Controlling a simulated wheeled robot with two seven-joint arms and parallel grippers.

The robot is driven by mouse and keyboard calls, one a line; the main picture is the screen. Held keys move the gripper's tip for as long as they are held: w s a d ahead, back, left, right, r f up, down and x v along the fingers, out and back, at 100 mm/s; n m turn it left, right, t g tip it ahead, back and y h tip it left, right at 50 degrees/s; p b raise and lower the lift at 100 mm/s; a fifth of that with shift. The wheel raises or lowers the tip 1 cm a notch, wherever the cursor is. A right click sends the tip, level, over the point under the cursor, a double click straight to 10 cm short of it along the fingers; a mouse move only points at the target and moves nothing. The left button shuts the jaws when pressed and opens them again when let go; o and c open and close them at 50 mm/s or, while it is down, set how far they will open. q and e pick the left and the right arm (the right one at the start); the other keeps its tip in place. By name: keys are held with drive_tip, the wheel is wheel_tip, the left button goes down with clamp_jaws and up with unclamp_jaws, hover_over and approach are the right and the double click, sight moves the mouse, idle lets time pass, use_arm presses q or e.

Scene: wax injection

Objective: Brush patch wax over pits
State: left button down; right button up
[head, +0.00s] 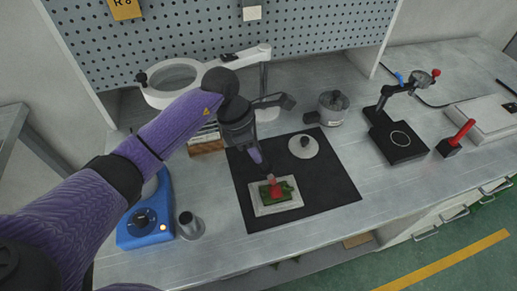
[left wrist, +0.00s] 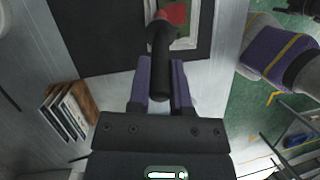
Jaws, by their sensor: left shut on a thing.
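My left gripper (head: 257,160) is shut on a brush with a black handle (left wrist: 160,58), which points away from it between the two purple fingers. The brush's red end (head: 273,187) is down at a green wax piece (head: 287,194), overlapping it in the head view. I cannot tell whether it touches. The red end also shows at the top of the left wrist view (left wrist: 173,14). The green piece lies on a pale tray (head: 258,209) on a black mat (head: 325,185). Any pits are too small to see. My right gripper is out of view.
A pale round lid with a black knob (head: 303,146) lies on the mat. A metal pot (head: 333,107) stands behind it. A blue heater (head: 145,228) and a metal cup (head: 190,226) stand left. A magnifier lamp (head: 175,82) is behind my arm; a black stand (head: 398,140) is right.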

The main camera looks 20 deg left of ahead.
use_arm(q)
drive_tip(key=r, duration=0.1)
drive_tip(key=r+p, duration=0.1)
drive_tip(key=r, duration=0.2)
drive_tip(key=shift+s+d+r+p, duration=0.1)
drive_tip(key=shift+s+d+p, duration=0.05)
drive_tip(key=shift+s+p, duration=0.15)
drive_tip(key=shift+w+r+p, duration=0.15)
drive_tip(key=shift+r+p, duration=0.45)
drive_tip(key=shift+r, duration=0.05)
wheel_tip(320, 180, up, 2)
drive_tip(key=shift+r+p, duration=0.1)
drive_tip(key=shift+p, duration=0.65)
drive_tip(key=shift+r, duration=0.25)
